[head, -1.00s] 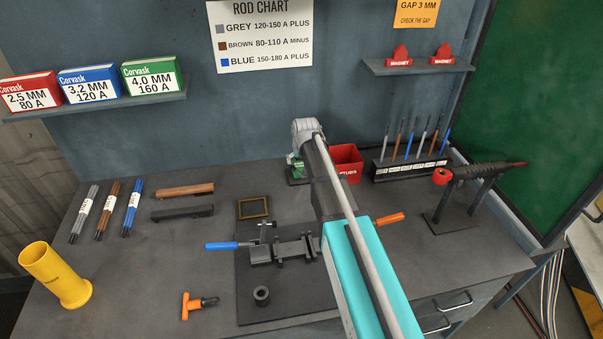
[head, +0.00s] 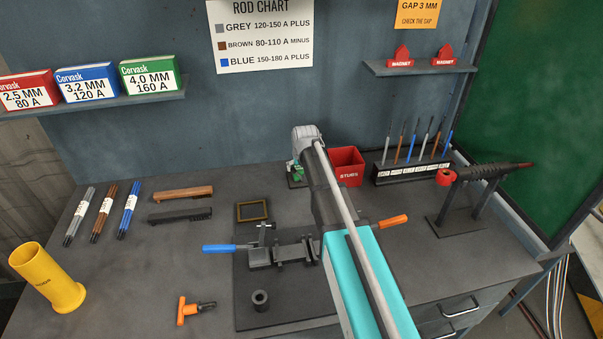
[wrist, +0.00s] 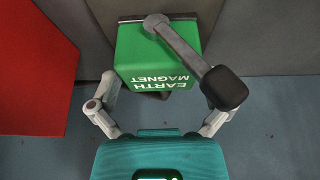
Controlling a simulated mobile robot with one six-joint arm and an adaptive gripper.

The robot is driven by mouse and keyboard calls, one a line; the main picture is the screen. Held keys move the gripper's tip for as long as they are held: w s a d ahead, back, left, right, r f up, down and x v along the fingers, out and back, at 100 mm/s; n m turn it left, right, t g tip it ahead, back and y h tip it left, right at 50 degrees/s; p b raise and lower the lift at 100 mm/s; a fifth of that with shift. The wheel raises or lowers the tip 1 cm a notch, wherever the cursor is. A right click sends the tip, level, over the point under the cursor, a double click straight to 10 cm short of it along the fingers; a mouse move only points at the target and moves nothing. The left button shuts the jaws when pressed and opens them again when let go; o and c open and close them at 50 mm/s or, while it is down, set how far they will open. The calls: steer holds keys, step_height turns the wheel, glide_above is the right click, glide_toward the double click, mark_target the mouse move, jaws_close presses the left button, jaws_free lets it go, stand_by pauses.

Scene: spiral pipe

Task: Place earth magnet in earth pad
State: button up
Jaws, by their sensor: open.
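The green earth magnet (wrist: 160,60) is a block with white lettering in the wrist view. A grey bar with a black knob lies across it. My gripper (wrist: 160,95) is open, with one finger on each side of the block's lower part; whether either touches it I cannot tell. In the head view the magnet (head: 298,174) is a small green patch at the back of the bench, below my gripper (head: 298,162) and partly hidden. A brass-framed dark square (head: 252,211) lies flat on the bench, apart from the magnet; it may be the earth pad.
A red stubs bin (head: 346,166) stands close right of my gripper. A rod rack (head: 410,172) is further right. A clamp fixture with a blue handle (head: 219,248) lies in front. Bench space left of my gripper, around the brass frame, is mostly clear.

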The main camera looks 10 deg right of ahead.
mark_target(301, 166)
steer(key=c, duration=1.1)
steer(key=shift+o, duration=0.2)
steer(key=shift+r, duration=0.1)
step_height(301, 166, up, 3)
steer(key=p, duration=0.3)
steer(key=shift+r, duration=0.1)
steer(key=s+a+r+p, duration=0.4)
steer(key=s+r+p, duration=0.5)
steer(key=s, duration=0.4)
steer(key=shift+a+r+p, duration=0.2)
steer(key=shift+r+p, duration=0.15)
steer(key=shift+p, duration=0.15)
steer(key=shift+s, duration=0.1)
